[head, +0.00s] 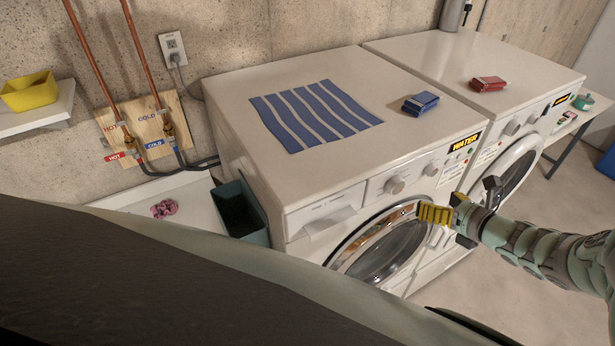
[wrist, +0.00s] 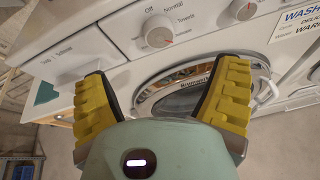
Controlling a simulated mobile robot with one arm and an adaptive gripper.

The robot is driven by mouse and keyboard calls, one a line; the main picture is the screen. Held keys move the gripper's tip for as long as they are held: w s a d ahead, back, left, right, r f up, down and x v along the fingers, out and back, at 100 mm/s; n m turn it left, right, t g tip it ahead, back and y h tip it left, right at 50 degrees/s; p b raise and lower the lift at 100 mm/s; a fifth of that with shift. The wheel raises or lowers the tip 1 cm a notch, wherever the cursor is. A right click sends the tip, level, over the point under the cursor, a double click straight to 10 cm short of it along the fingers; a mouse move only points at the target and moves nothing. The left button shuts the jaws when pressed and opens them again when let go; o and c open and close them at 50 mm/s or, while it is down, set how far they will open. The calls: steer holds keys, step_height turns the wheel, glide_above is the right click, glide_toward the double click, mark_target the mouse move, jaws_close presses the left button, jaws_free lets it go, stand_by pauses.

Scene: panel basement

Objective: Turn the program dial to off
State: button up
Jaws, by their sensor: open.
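The program dial (wrist: 158,31) is a round light knob on the left washer's front panel. In the wrist view the labels around it include "Off", "Normal" and "Towels"; its exact pointer direction is too small to read surely. It also shows in the head view (head: 395,185), right of the drawer. My gripper (wrist: 165,78) is open and empty, its yellow ribbed fingers spread below the dial and apart from it. In the head view my gripper (head: 437,214) is in front of the left washer (head: 330,215), by its round door (head: 385,250).
A smaller knob (wrist: 243,9) sits right of the dial. A striped cloth (head: 315,115) and a blue box (head: 420,103) lie on the left washer. A second machine (head: 470,60) with a red box (head: 488,84) stands right. A dark bin (head: 240,213) stands left.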

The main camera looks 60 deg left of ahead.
mark_target(398, 189)
steer(key=b+x, duration=0.1)
steer(key=x, duration=0.2)
steer(key=b+x, duration=0.1)
steer(key=x, duration=0.3)
steer(key=f+b+x, duration=0.1)
steer(key=b+x, duration=0.1)
steer(key=x, duration=0.2)
steer(key=shift+s+f, duration=0.1)
steer(key=shift+s, duration=0.2)
steer(key=shift+a+b, duration=0.3)
steer(key=shift+a, duration=0.35)
steer(key=shift+c, duration=0.3)
steer(key=shift+w+d, duration=0.1)
steer(key=c, duration=1.2)
